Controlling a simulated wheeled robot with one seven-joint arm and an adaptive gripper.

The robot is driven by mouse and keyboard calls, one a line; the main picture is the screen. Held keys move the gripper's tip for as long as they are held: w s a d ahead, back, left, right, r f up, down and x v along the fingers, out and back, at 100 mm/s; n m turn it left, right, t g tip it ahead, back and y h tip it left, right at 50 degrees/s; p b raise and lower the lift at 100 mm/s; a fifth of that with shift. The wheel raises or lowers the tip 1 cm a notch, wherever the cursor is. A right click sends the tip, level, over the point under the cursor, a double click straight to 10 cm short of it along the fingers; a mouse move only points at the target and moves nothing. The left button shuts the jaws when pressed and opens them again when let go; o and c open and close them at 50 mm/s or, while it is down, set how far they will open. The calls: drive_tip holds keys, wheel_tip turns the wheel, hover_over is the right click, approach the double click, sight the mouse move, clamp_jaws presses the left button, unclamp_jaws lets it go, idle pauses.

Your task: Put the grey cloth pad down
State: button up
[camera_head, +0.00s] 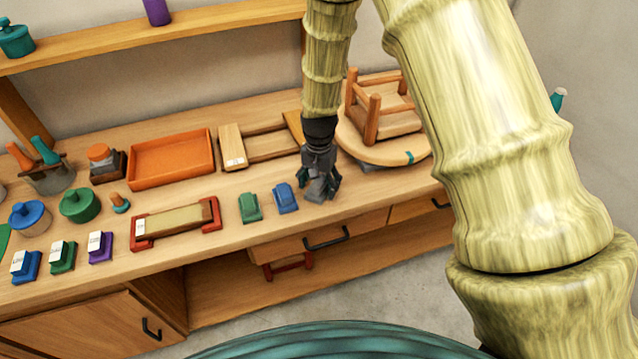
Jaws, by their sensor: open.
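A small grey pad (317,191) sits on the workbench top, or very close over it, near the front edge. It is the right end of a short row with a green pad (249,208) and a blue pad (285,198). My gripper (320,183) points down right over the grey pad, with its dark fingers apart on either side of it. The fingers hide part of the pad, and I cannot tell whether they touch it.
A round board (385,151) with an upturned wooden stool (385,112) stands right of my gripper. Behind lie a wooden frame (262,143) and an orange tray (172,162). A red-ended block holder (177,220) is at left. The bench (240,238) has a bare front strip.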

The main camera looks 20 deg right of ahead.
sight(319, 181)
wheel_tip(319, 181, up, 12)
drive_tip(key=b, duration=0.3)
idle(0.5)
idle(0.4)
